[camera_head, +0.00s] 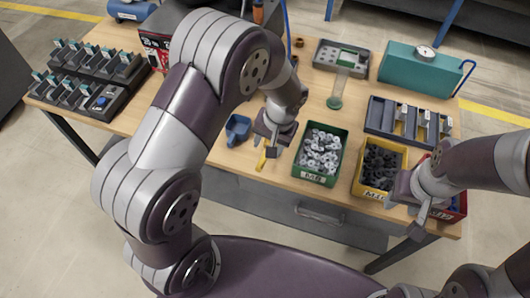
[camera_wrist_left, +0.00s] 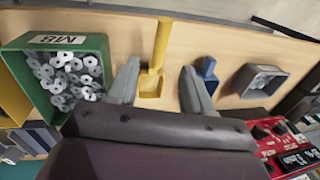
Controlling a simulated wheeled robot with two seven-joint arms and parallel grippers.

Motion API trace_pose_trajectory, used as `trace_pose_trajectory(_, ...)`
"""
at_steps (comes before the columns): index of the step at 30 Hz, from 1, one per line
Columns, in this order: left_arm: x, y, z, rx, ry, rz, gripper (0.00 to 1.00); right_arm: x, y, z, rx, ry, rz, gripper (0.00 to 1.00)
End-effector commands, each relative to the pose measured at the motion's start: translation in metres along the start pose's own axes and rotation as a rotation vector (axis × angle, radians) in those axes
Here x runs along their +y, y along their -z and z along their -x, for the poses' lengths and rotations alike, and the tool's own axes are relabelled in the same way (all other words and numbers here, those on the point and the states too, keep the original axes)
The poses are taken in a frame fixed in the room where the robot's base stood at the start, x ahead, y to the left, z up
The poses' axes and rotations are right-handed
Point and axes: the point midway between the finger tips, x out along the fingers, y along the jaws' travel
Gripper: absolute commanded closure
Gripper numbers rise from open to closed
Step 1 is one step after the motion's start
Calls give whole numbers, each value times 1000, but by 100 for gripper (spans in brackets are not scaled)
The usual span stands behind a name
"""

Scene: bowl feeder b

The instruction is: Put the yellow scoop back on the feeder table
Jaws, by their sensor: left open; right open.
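The yellow scoop (camera_head: 262,161) is at the front edge of the wooden table, partly hidden by my left gripper in the head view. In the left wrist view, the scoop (camera_wrist_left: 157,62) shows its pan toward the middle and its handle pointing to the table's front edge. My left gripper (camera_wrist_left: 160,70) is open, with one finger on each side of the scoop. A gap shows between the scoop and each finger; I cannot tell how high the fingers are above it. My right gripper (camera_head: 408,216) is open and empty by the right front corner of the table.
A green M8 bin (camera_head: 312,178) of light parts stands right of the scoop, then a yellow bin (camera_head: 357,188) of black parts. A blue item (camera_head: 238,128) lies to the left. A grey bin (camera_wrist_left: 244,88) shows in the wrist view. Behind stand a teal box (camera_head: 415,68) and compartment tray (camera_head: 378,128).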

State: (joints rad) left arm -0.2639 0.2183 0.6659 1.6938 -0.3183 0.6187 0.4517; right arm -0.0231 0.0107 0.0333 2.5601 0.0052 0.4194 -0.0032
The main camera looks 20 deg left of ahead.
Motion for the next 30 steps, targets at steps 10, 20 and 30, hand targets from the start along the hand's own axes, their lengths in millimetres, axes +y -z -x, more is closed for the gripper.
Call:
trace_pose_trajectory(10, -41, -65, 61, 56, -135, 42, 49, 0, 0, 0, 0, 0, 0, 57)
trace_pose_trajectory(20, -54, -112, 72, 111, -184, 67, 49, 0, 0, 0, 0, 0, 0, 57)
trace_pose_trajectory(30, -54, -112, 72, 110, -184, 66, 49, 0, 0, 0, 0, 0, 0, 57)
